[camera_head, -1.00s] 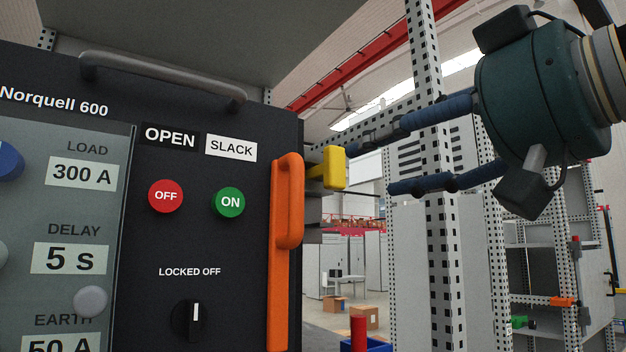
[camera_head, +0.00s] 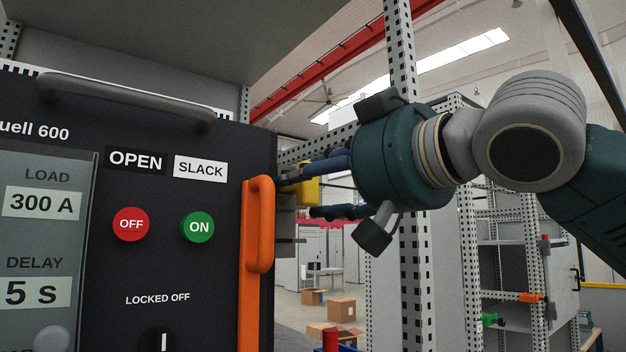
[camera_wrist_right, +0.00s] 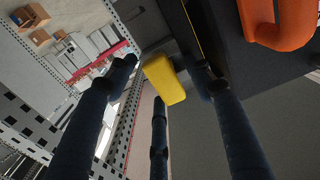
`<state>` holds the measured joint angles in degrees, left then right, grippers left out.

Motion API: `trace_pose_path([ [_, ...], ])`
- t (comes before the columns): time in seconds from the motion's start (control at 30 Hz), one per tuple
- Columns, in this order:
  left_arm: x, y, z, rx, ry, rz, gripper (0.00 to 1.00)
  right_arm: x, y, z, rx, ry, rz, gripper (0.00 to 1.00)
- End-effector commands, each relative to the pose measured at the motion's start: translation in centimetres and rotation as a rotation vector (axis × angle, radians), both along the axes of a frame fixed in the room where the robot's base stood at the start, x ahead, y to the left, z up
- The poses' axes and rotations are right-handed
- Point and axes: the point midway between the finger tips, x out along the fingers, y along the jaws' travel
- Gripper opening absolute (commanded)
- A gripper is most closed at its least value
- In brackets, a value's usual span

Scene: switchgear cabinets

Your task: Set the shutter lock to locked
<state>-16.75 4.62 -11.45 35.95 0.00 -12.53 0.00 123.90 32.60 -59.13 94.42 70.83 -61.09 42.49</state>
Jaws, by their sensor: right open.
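A yellow block-shaped handle (camera_head: 308,189) sticks out at the right side of the dark breaker panel (camera_head: 225,290), just behind the orange handle (camera_head: 259,225). My right gripper (camera_head: 316,188) comes in from the right, one finger above the yellow handle and one below. In the right wrist view the yellow handle (camera_wrist_right: 164,80) lies between the spread dark fingers (camera_wrist_right: 166,76), with gaps visible beside it. The gripper is open and holds nothing. The upper finger partly covers the handle's back in the head view. My left gripper is not in view.
The panel carries a red OFF button (camera_head: 131,224), a green ON button (camera_head: 197,227) and a black knob (camera_head: 161,341) under LOCKED OFF. A perforated steel post (camera_head: 402,60) stands behind my right wrist. Boxes (camera_head: 342,309) lie on the floor far behind.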

Motion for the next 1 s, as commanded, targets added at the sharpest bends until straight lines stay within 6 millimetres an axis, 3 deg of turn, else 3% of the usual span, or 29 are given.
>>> trace_pose_path([
  [0.1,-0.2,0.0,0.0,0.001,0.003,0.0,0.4,0.0,0.0,0.0,-0.001,0.001,0.0,0.52],
  [0.13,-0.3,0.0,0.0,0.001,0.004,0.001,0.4,0.0,0.0,0.0,-0.001,0.001,0.0,0.48],
  [0.3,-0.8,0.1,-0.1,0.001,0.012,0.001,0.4,0.0,0.0,0.0,-0.001,0.001,0.0,0.14],
  [0.4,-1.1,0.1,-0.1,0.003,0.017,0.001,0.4,0.0,0.0,0.0,-0.001,0.001,0.0,0.0],
  [0.57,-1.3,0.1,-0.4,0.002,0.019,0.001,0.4,-0.5,-0.3,-0.1,0.001,0.0,0.0,0.0],
  [0.8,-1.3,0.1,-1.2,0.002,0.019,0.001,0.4,-3.2,-2.4,-0.1,0.002,0.002,0.0,0.0],
  [1.0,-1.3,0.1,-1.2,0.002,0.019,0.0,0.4,-3.5,-2.5,0.0,0.002,0.0,0.0,0.0],
])
